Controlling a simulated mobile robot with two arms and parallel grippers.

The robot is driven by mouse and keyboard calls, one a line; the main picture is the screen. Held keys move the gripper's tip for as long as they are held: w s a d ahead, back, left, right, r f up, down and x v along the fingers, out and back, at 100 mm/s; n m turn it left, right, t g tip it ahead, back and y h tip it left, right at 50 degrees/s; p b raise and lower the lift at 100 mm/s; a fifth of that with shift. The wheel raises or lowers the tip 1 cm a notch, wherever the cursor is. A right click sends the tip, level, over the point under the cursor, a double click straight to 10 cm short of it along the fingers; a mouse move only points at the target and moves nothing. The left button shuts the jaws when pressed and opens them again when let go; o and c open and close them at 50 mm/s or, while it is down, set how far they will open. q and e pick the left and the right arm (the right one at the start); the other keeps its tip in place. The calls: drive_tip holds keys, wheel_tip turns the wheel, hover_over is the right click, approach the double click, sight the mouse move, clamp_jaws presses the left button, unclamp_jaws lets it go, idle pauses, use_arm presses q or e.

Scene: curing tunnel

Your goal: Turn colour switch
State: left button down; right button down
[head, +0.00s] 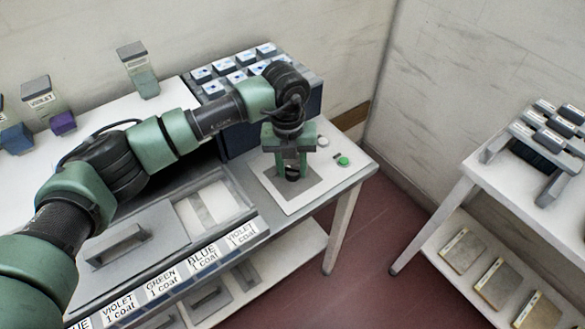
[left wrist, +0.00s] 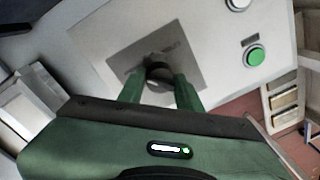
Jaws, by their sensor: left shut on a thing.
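The colour switch is a small dark knob (head: 292,174) on a grey square plate (head: 276,184) set in a white panel. My left gripper (head: 291,172) points down over the plate with its fingers on either side of the knob, shut on it. In the left wrist view the knob (left wrist: 158,76) sits between the two green fingers, on the grey plate (left wrist: 190,58). Part of the knob and any marks around it are hidden by the fingers. My right gripper is not in view.
A green button (head: 343,161) and a white button (head: 322,142) sit right of the plate. Behind stands a dark box (head: 315,100) with several labelled blocks on top. A tray with a handled lid (head: 120,243) lies left. Another table (head: 490,155) stands at right.

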sight(290, 168)
use_arm(q)
drive_tip(key=shift+n, duration=0.9)
drive_tip(key=c, duration=1)
unclamp_jaws()
drive_tip(key=shift+a, duration=0.1)
drive_tip(key=shift+r+b, duration=0.4)
drive_tip(key=shift+r, duration=0.15)
drive_tip(key=r, duration=0.3)
drive_tip(key=r+b, duration=0.1)
drive_tip(key=r, duration=0.2)
drive_tip(key=shift+a+r, duration=0.2)
drive_tip(key=shift+r, duration=0.2)
